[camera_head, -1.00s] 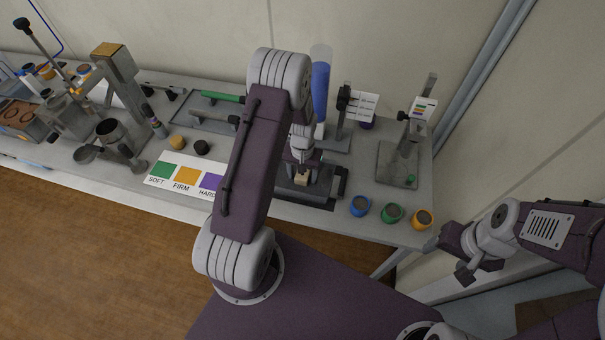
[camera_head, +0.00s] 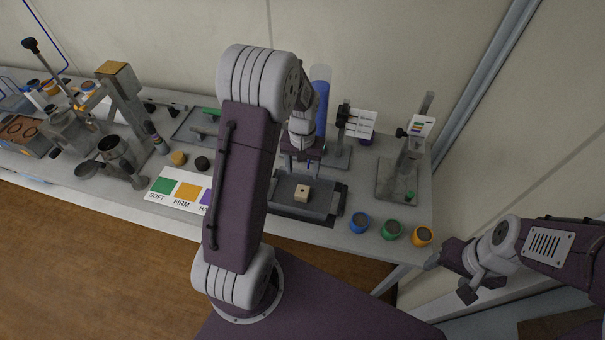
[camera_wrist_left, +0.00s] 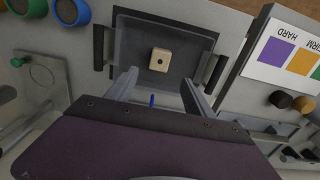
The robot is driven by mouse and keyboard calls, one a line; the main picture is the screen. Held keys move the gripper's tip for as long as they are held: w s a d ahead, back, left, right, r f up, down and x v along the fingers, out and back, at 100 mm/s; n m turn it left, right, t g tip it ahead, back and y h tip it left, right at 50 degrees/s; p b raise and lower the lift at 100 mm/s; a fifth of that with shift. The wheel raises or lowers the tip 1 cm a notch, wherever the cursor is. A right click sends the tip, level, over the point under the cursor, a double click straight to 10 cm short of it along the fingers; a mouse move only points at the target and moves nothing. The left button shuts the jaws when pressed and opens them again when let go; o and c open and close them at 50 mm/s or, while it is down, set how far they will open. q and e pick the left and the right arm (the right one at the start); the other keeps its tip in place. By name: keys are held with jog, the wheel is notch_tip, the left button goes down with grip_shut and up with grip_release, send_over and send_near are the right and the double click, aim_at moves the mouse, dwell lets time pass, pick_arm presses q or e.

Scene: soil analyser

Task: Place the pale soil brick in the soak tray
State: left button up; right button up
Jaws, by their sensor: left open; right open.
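The pale soil brick (camera_head: 302,193) is a small beige block with a dark hole in its top. It lies inside the dark grey soak tray (camera_head: 330,212), on its floor; it also shows in the left wrist view (camera_wrist_left: 160,60), with the tray (camera_wrist_left: 128,50) around it. My left gripper (camera_head: 301,170) is open and empty above the tray's back edge, apart from the brick; its two fingers show in the left wrist view (camera_wrist_left: 158,88). My right gripper (camera_head: 448,277) is open and empty, off the table at the right.
Blue (camera_head: 359,222), green (camera_head: 390,230) and orange (camera_head: 422,236) cups stand right of the tray. A SOFT/FIRM/HARD colour card (camera_head: 178,190) lies left. A blue cylinder (camera_head: 321,100) and a stand (camera_head: 398,178) stand behind. My left arm hides part of the table.

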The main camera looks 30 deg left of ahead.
pick_arm(q)
jog(key=s+d+r+m, duration=0.1)
jog(key=s+d+r, duration=0.1)
jog(key=s, duration=0.4)
jog(key=s+d+r+m+t, duration=0.1)
jog(key=s+d+r, duration=0.1)
jog(key=s+d, duration=0.3)
jog(key=shift+s+d+r, duration=0.15)
jog(key=shift+s+d, duration=0.1)
jog(key=shift+s, duration=0.55)
jog(key=shift+s, duration=0.15)
